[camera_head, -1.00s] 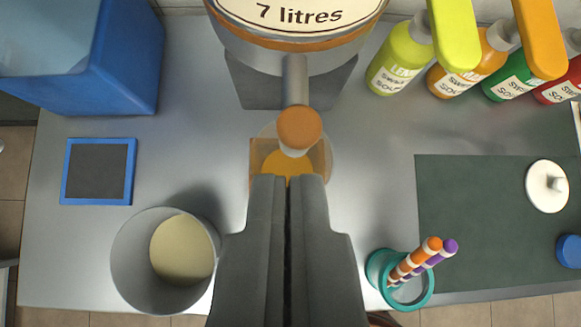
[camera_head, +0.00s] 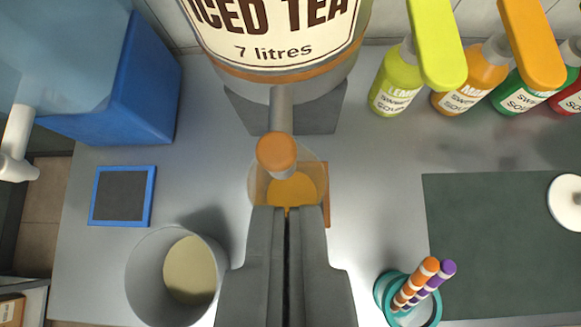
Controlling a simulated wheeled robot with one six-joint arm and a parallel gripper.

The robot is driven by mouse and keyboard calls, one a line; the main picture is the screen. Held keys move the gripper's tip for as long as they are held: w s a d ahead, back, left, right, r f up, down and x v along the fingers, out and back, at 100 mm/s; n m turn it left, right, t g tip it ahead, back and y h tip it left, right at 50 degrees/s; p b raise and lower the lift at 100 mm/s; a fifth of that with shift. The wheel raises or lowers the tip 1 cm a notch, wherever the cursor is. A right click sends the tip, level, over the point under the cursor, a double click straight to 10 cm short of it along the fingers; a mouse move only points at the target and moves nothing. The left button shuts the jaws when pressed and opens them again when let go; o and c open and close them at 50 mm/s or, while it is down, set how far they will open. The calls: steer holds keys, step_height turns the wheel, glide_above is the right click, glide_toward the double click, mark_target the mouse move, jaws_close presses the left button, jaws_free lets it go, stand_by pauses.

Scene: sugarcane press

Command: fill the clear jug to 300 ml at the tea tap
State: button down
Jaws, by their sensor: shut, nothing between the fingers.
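The clear jug (camera_head: 313,170) stands under the tap of the iced tea dispenser (camera_head: 290,62), with amber tea (camera_head: 296,188) in it. My gripper hides its near side, so I cannot read the level against any marks. The tea tap (camera_head: 276,152) has an orange-brown knob and sits above the jug's rim. An orange-brown square (camera_head: 322,212) shows beneath and right of the jug. My gripper (camera_head: 286,210) is shut and empty, its tips just in front of the jug in the picture; I cannot tell if they touch it.
A grey metal cup (camera_head: 143,277) with pale contents stands at left, near a blue-framed dark pad (camera_head: 122,196) and a blue bin (camera_head: 150,90). A teal holder (camera_head: 385,290) with striped straws and a dark mat (camera_head: 480,240) are at right.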

glide_above(288, 158)
step_height(288, 158, down, 8)
steer(key=r, duration=0.1)
steer(key=f, duration=0.1)
steer(key=s+f, duration=0.1)
steer(key=shift+f, duration=1.05)
